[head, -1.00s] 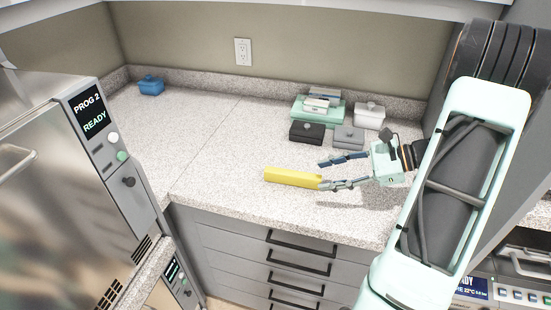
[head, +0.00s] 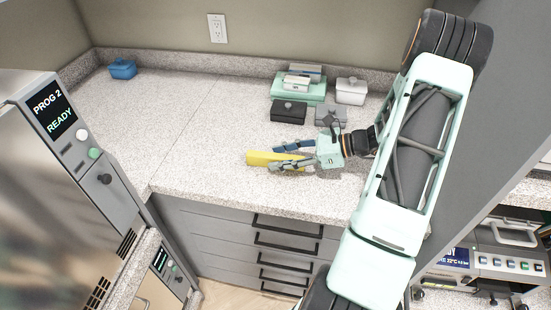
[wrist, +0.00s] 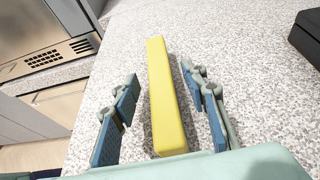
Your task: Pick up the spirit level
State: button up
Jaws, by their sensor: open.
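The spirit level is a yellow bar (head: 258,158) lying on the speckled counter near its front edge. In the wrist view the yellow spirit level (wrist: 165,95) lies lengthwise between the two fingers. My gripper (head: 282,157) is open, with one finger on each side of the level's near part. In the wrist view my gripper (wrist: 163,118) shows a gap between each blue finger pad and the level. The fingers hide part of the level in the head view.
Behind the gripper stand a black box (head: 289,112), a grey box (head: 331,115), a white box (head: 351,91) and a teal tray (head: 298,91) with items on it. The counter's left part is clear. An autoclave (head: 60,170) stands at left.

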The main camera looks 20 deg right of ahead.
jog(key=shift+x, duration=1.15)
grip_shut()
jog(key=shift+r, duration=0.1)
